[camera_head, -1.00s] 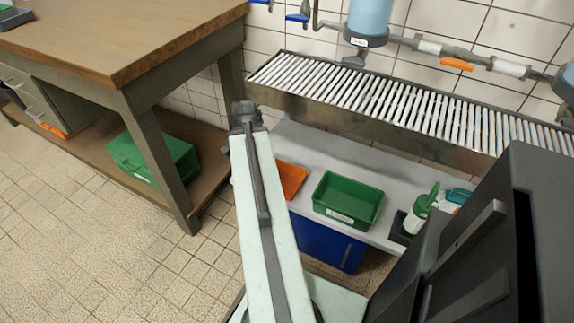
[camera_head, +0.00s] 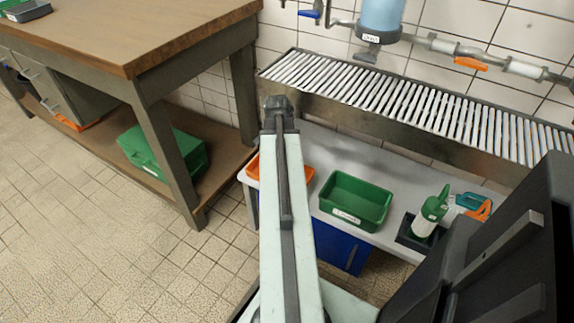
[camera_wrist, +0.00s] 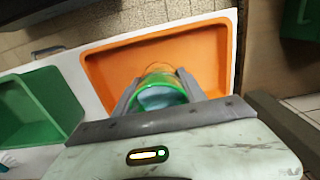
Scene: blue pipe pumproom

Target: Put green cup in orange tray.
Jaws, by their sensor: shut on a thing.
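The green cup (camera_wrist: 160,93) shows in the wrist view, between the two fingers of my gripper (camera_wrist: 158,90), which is shut on it. The cup's open top, pale inside, faces the camera. The orange tray (camera_wrist: 105,75) lies beyond the cup in the wrist view, and the cup overlaps its near part. I cannot tell whether the cup touches the tray floor. In the head view the orange tray (camera_head: 307,172) is partly hidden behind my arm, and the cup and gripper fingers are hidden there.
A green bin (camera_head: 356,200) stands right of the orange tray on the white bench (camera_head: 300,205). Further right are a green-and-white bottle (camera_head: 431,213) in a dark holder and an orange-handled item (camera_head: 480,210). A slatted rack (camera_head: 400,100) runs above the bench. A wooden workbench (camera_head: 130,40) stands left.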

